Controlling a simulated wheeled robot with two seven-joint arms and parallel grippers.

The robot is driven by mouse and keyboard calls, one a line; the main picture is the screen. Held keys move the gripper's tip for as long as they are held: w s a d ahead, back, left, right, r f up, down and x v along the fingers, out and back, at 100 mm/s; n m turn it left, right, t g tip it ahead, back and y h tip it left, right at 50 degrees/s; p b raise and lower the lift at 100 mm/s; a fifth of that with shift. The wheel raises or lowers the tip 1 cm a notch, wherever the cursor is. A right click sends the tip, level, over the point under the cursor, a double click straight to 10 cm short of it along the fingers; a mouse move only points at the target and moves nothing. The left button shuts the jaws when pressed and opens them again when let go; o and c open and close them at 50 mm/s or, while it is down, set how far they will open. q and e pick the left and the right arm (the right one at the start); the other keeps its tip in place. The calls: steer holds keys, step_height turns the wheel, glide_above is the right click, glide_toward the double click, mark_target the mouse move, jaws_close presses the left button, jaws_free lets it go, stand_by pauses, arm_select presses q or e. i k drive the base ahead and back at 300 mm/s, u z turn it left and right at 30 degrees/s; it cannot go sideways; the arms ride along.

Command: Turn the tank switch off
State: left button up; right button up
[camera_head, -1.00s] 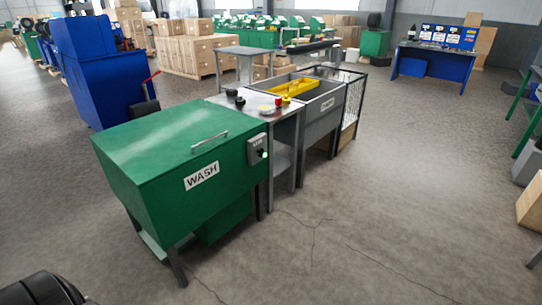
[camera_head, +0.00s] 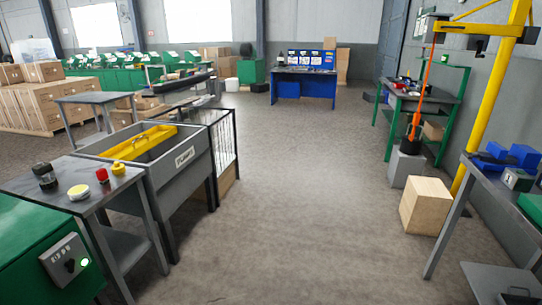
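The tank switch (camera_head: 66,261) is a grey box with a dark knob on the side of the green wash tank (camera_head: 25,235), at the lower left. A green lamp (camera_head: 84,262) on the box is lit. The box's lettering is too small to read surely, and the knob's setting is hard to tell. Only a corner of the tank shows; the rest is cut off by the left and bottom edges. Neither of my grippers is in view.
A metal table (camera_head: 57,183) with small jars stands beside the tank, then a grey sink (camera_head: 175,178) with a yellow tray (camera_head: 140,142). A wooden box (camera_head: 425,205) and a bench (camera_head: 500,190) stand right. The middle floor is clear.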

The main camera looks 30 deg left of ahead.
mark_target(70, 264)
steer(key=u, duration=0.1)
steer(key=i, duration=1.55)
steer(key=u, duration=1.65)
steer(key=i, duration=1.1)
steer(key=u, duration=1)
